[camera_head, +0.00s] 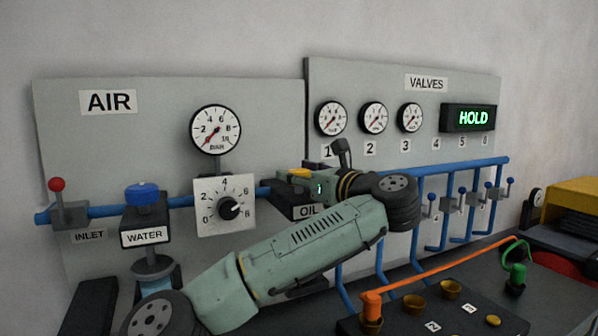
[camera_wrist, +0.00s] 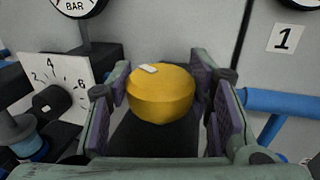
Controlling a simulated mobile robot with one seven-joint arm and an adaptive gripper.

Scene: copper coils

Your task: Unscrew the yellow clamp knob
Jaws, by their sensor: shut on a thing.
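The yellow knob (camera_wrist: 160,97) is round with a small pale mark on its top, and it fills the space between the fingers in the wrist view. In the head view a sliver of it (camera_head: 299,173) shows above the black block labelled OIL (camera_head: 305,211). My gripper (camera_wrist: 161,88) is shut on the knob, with a purple pad at its left and right sides. In the head view my gripper (camera_head: 316,168) reaches in from the right, and my arm hides part of the OIL block. The knob's underside is hidden.
The pressure dial (camera_head: 228,208) is close on the left, with the AIR gauge (camera_head: 215,129) above it. The WATER unit with its blue knob (camera_head: 142,194) is further left. A blue pipe (camera_head: 462,167) runs right past several small levers.

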